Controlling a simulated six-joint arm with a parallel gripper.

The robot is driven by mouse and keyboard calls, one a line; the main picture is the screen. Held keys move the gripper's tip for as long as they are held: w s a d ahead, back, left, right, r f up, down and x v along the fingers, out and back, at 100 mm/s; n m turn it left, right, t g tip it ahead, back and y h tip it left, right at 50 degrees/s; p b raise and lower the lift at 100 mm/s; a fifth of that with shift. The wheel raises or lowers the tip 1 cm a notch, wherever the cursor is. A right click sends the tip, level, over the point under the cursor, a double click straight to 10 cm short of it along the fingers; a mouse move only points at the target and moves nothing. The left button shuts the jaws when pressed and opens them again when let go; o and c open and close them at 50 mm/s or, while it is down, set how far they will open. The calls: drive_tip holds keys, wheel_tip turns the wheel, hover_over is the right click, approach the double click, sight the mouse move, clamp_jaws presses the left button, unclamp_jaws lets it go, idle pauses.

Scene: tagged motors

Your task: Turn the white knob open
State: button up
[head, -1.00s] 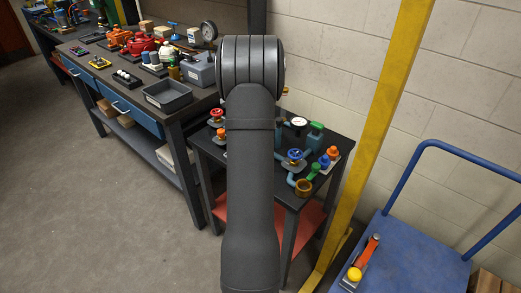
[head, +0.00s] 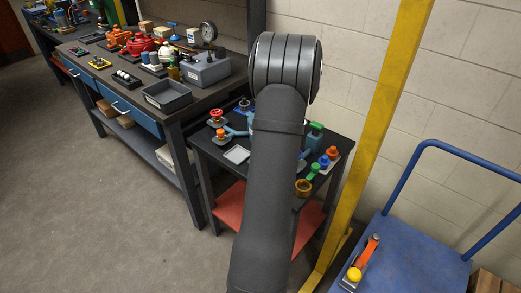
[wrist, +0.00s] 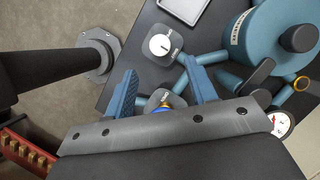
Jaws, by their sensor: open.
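In the wrist view, the white knob (wrist: 160,45) is a round white disc with a dark mark across it, on a grey rounded plate. My gripper (wrist: 160,68) is open, with its two blue fingers apart and nothing held between them. The white knob shows beyond the fingertips, between their lines; I see no contact. A blue knob (wrist: 162,109) on a grey mount shows between the fingers, partly hidden by the gripper body.
A teal tank (wrist: 262,40) with pipes and a dark handle stands close on the right in the wrist view. A pressure gauge (wrist: 279,123) is below it.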

drive_tip(key=x, duration=0.7)
drive_tip(key=shift+a+f, duration=0.15)
drive_tip(key=shift+f, duration=0.2)
drive_tip(key=c, duration=0.9)
drive_tip(key=shift+c, duration=0.2)
